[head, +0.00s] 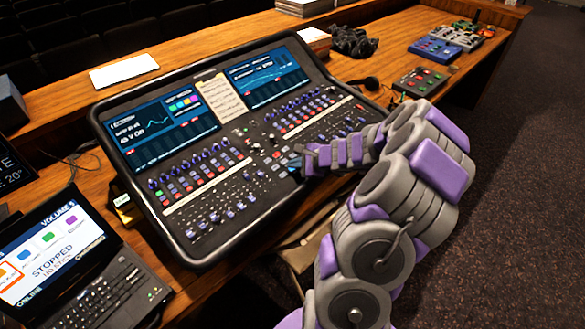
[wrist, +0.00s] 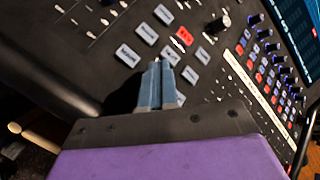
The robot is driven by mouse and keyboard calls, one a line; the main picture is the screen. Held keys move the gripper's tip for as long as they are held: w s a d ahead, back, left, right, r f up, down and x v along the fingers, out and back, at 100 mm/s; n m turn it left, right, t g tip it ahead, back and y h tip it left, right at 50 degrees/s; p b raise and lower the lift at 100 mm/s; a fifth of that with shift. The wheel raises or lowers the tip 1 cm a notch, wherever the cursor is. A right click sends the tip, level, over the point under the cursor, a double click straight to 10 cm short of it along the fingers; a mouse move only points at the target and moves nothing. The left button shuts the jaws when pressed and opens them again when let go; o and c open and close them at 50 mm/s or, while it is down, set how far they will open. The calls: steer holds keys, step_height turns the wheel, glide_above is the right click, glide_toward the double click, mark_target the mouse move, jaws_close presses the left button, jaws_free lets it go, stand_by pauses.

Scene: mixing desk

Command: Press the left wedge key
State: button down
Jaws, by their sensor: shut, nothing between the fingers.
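The mixing desk (head: 235,150) is a black console with two screens, rows of knobs and keys. My gripper (head: 293,163) is over its lower middle, right of centre. In the wrist view my gripper (wrist: 160,66) is shut and empty, its blue-grey fingertips among a cluster of small grey keys. A grey key (wrist: 127,55) lies left of the tips, another grey key (wrist: 170,55) just beyond them, and a red key (wrist: 184,36) further up. I cannot tell which is the left wedge key, or whether the tips touch a key. My fingers hide part of the cluster.
A laptop (head: 75,270) stands at the lower left. A paper note (head: 222,97) lies between the desk's screens. Small pedal boxes (head: 420,82) and a dark cable bundle (head: 352,42) sit on the wooden table to the right. Knobs and faders surround the key cluster.

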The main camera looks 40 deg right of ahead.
mark_target(296, 173)
steer(key=shift+s+r+p, duration=0.1)
steer(key=shift+r+p, duration=0.6)
steer(key=shift+r, duration=0.05)
steer(key=r+p, duration=0.4)
steer(key=r, duration=0.1)
steer(key=shift+s, duration=0.25)
stand_by(0.7)
